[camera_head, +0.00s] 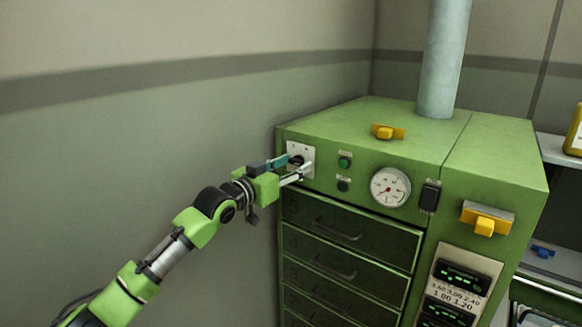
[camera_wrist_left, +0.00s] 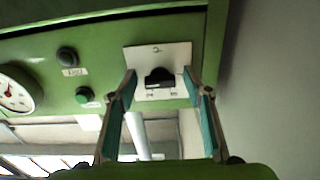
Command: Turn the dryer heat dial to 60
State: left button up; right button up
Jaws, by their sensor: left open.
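The heat dial (camera_wrist_left: 159,77) is a black knob on a pale square plate (camera_wrist_left: 157,55) in the wrist view. In the head view the plate (camera_head: 306,151) is at the upper left of the green dryer's front (camera_head: 365,158), and the knob is partly hidden by my fingers. My left gripper (camera_head: 295,167) is open, its fingertips close to the plate. In the wrist view the two fingers of my left gripper (camera_wrist_left: 160,92) stand on either side of the knob, with gaps. I cannot tell whether they touch the plate. The dial's numbers are too small to read.
Right of the dial are a green button (camera_head: 344,163), a dark button (camera_head: 343,185), a round gauge (camera_head: 390,187) and a black switch (camera_head: 430,197). Drawers (camera_head: 345,235) with handles lie below. A pipe (camera_head: 444,60) rises from the top.

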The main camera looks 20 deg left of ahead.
pick_arm(q)
jog(key=shift+s+a, duration=0.1)
jog(key=v, duration=1.1)
jog(key=shift+s, duration=0.4)
